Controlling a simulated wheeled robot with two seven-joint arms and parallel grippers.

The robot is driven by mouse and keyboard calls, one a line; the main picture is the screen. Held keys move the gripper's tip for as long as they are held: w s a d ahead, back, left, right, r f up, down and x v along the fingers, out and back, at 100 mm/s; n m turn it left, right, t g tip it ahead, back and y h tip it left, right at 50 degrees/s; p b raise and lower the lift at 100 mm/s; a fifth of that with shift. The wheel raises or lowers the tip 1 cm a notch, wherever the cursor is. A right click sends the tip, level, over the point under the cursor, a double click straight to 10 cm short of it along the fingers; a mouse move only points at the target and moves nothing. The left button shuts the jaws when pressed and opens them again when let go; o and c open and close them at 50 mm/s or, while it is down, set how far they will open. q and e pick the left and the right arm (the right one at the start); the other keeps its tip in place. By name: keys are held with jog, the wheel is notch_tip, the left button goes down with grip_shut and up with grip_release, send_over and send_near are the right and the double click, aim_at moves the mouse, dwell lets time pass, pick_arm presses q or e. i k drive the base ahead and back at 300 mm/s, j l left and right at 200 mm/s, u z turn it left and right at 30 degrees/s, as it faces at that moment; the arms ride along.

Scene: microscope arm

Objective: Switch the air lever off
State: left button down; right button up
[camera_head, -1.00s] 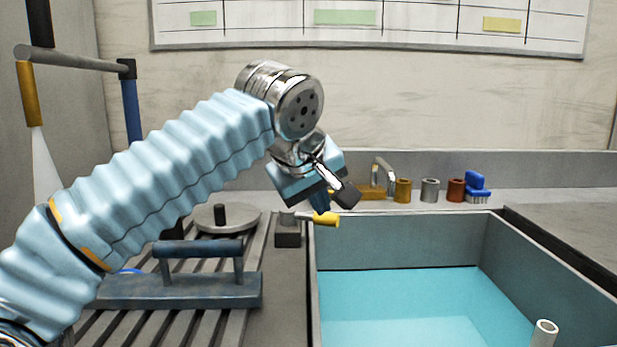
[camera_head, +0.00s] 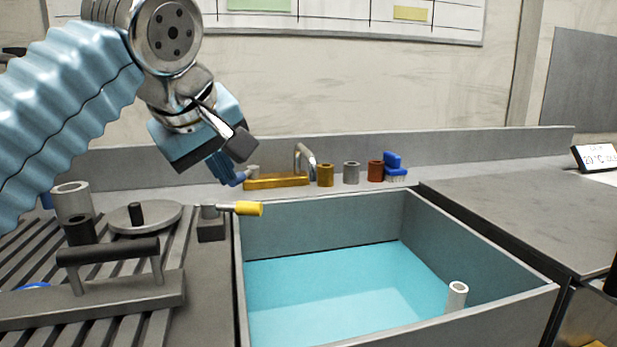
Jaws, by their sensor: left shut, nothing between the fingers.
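The air lever (camera_head: 248,208) has a yellow tip on a thin metal arm. It sticks out to the right from a small grey block (camera_head: 210,226) at the back left corner of the sink, its tip over the sink's rim. My left gripper (camera_head: 234,178) is shut and empty, with its blue fingers pointing down and to the right. In the picture it is just above the lever, with a visible gap between them. The wrist and dark camera part hide some of the gripper. My right gripper is not in view.
A sink (camera_head: 330,217) with blue water lies right of the lever. Behind it stand a brass block with a metal handle (camera_head: 276,181), small cylinders (camera_head: 351,172) and a blue brush (camera_head: 394,165). A slatted rack with a handled plate (camera_head: 120,298) is at left.

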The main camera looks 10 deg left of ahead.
aim_at(210, 210)
jog(key=k+l, duration=0.15)
jog(key=k, duration=0.6)
jog(key=k+l, duration=0.1)
jog(key=k, duration=0.65)
